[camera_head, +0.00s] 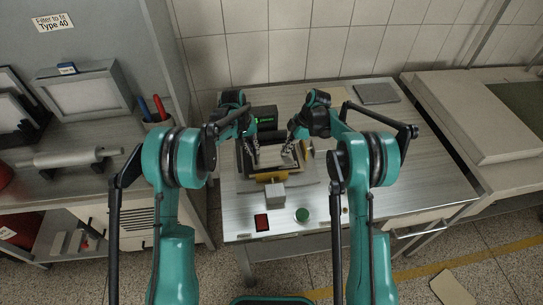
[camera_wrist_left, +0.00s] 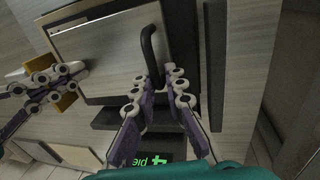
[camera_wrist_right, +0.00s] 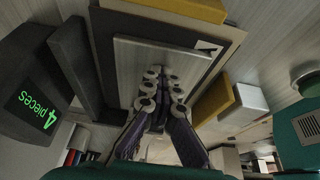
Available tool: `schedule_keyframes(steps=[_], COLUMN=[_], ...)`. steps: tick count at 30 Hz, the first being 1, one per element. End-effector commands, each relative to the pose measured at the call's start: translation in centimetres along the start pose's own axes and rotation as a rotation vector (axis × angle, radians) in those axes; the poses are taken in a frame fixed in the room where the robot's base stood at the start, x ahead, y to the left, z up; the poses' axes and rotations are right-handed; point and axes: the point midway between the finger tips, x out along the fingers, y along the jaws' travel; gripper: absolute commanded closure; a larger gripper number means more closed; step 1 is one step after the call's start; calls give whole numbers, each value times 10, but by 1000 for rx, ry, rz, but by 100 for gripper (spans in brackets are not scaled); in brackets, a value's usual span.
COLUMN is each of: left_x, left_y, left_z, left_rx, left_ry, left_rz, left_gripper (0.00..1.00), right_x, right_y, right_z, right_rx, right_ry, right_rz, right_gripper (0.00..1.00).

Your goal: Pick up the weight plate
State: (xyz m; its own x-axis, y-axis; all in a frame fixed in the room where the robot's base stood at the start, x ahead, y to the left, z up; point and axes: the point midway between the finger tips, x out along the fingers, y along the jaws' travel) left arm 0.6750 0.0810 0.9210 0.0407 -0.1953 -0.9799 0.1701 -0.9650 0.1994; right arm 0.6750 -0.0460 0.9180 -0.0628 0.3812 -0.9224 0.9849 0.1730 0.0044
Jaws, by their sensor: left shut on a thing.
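The weight plate (camera_head: 270,157) is a flat pale metal plate lying in a dark-framed tray (camera_head: 260,173) on the steel table. In the left wrist view the plate (camera_wrist_left: 105,52) has a black bent handle (camera_wrist_left: 150,45). My left gripper (camera_head: 254,155) is at the plate's left side; in its wrist view the fingers (camera_wrist_left: 158,82) are shut on the handle's end. My right gripper (camera_head: 289,152) is at the plate's right side. In the right wrist view its fingers (camera_wrist_right: 162,76) are close together in front of the plate (camera_wrist_right: 140,62); whether they grip anything is unclear.
A dark display (camera_head: 264,118) with green text stands behind the plate. A yellow block (camera_head: 271,177) and a grey block (camera_head: 275,194) are in front. A red-black item (camera_head: 261,222) and green button (camera_head: 302,214) are near the table's front edge.

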Motion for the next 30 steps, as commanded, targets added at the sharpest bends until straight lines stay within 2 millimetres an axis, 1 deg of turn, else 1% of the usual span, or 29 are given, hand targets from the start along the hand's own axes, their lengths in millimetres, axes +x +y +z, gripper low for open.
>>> schedule_keyframes(steps=[1,8,21,25,30], left_x=[1,-6,-45,-50,-49], left_y=[-3,-2,7,9,9], left_z=[0,0,0,0,0], left_rx=[-1,-1,-1,-1,0], left_ry=[-2,-2,-2,-2,-1], left_rz=[-4,-5,-3,-2,-1], left_gripper=[100,100,100,100,100], right_x=[4,-3,-41,-46,-45], right_y=[0,1,0,0,0], right_z=[6,4,-14,-16,-17], right_rx=[3,4,3,2,2], right_ry=[-10,-10,-7,-6,-5], right_rz=[3,4,3,2,2], right_gripper=[100,100,100,100,100])
